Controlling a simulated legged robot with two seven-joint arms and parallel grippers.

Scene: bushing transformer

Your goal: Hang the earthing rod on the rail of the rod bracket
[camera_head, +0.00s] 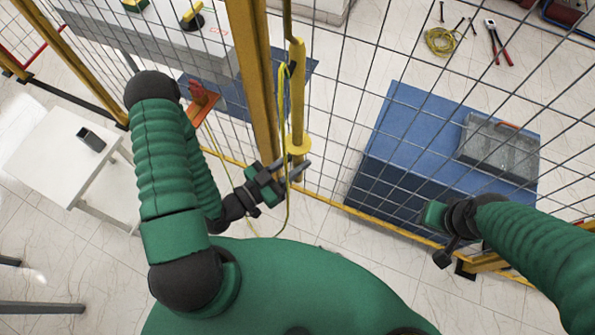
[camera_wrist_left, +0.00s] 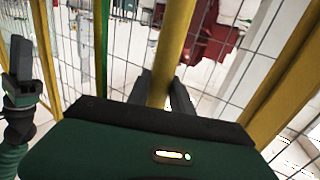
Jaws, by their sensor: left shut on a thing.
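The earthing rod (camera_head: 297,108) is a yellow pole with a round collar low on it and a thinner upper part. It stands roughly upright in front of the mesh fence. My left gripper (camera_head: 297,172) is shut on its lower part, just below the collar. In the left wrist view the rod (camera_wrist_left: 172,50) rises between the two dark fingers (camera_wrist_left: 166,92). A yellow-green cable (camera_head: 286,200) hangs in a loop beside the rod. My right gripper (camera_head: 440,235) is apart at the lower right, its jaw state unclear. I cannot make out the bracket rail.
A yellow fence post (camera_head: 252,70) stands close left of the rod, with mesh behind. A white table (camera_head: 60,155) with a small dark box (camera_head: 91,139) is at left. Beyond the mesh, a clear case (camera_head: 498,148) sits on a blue surface (camera_head: 400,125); tools lie on the floor.

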